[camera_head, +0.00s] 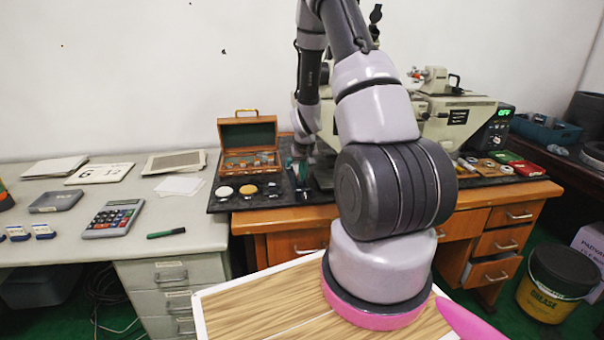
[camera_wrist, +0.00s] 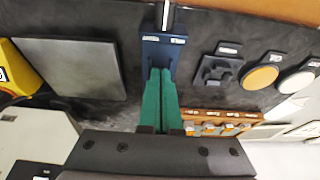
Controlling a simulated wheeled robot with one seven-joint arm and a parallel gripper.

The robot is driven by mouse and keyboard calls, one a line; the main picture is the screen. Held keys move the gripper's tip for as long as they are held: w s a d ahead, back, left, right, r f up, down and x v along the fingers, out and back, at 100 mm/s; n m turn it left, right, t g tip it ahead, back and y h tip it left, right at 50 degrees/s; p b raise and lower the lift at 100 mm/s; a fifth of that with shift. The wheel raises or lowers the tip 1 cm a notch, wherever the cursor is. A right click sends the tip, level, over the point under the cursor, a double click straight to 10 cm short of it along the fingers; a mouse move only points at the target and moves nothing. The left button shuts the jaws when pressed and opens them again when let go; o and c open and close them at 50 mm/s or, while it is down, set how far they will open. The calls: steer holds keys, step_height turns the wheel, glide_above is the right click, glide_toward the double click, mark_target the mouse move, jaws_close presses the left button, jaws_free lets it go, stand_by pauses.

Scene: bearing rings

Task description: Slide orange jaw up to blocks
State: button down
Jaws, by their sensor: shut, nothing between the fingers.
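My gripper (camera_head: 301,168) is low over the dark mat in the head view, left of the machine. In the wrist view its green fingers (camera_wrist: 158,99) are together, with nothing seen between them. Their tips are at or just above a dark blue block-like fixture (camera_wrist: 164,55) with a white label and a metal rod at its far end. I cannot tell whether they touch it. I cannot pick out an orange jaw for certain; small orange pieces (camera_wrist: 208,127) sit in the wooden case. The view under my gripper is hidden.
A grey square plate (camera_wrist: 70,68) and a black labelled stand (camera_wrist: 217,69) flank the blue fixture. Orange (camera_wrist: 262,77) and white (camera_wrist: 297,82) discs lie farther right. The beige machine (camera_head: 455,125) is right.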

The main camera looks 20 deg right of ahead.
steer(key=v, duration=0.4)
steer(key=shift+w, duration=0.1)
stand_by(0.3)
steer(key=shift+r, duration=0.1)
